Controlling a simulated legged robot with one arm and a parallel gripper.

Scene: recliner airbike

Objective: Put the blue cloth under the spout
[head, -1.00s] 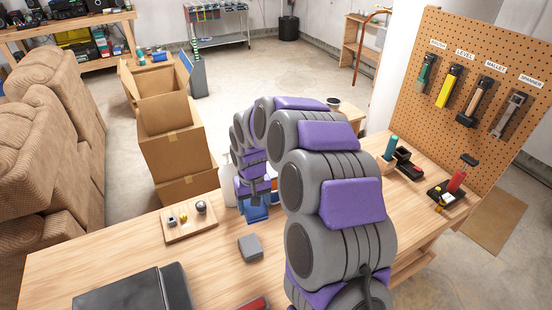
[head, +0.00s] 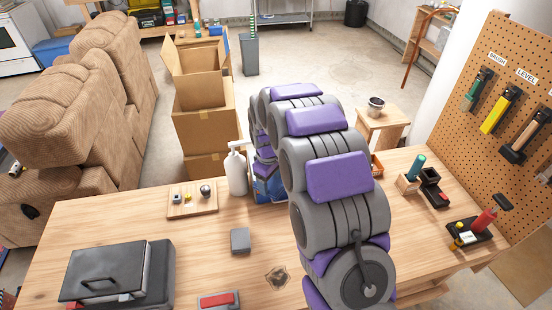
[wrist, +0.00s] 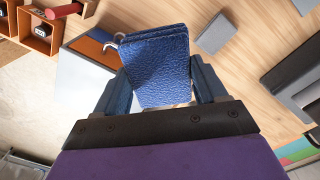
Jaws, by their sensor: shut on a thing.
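My gripper (wrist: 160,92) is shut on the blue cloth (wrist: 158,62), a folded, textured pad between its two fingers in the wrist view. In the head view my gripper is mostly hidden behind my arm. Blue shows low beside the arm (head: 268,186), but I cannot tell there which part is cloth. A white pump bottle (head: 236,172) with a spout (head: 236,146) stands at the bench's far edge, just left of my arm. A pale hooked piece (wrist: 120,40) shows beside the cloth in the wrist view; I cannot tell whether it is the spout.
The wooden bench (head: 110,222) holds a small tray of parts (head: 192,200), a grey block (head: 240,240), a black case (head: 105,270) and a dark-edged stain (head: 278,278). Red and teal tools stand at the right. Cardboard boxes (head: 205,125) stand beyond the bench.

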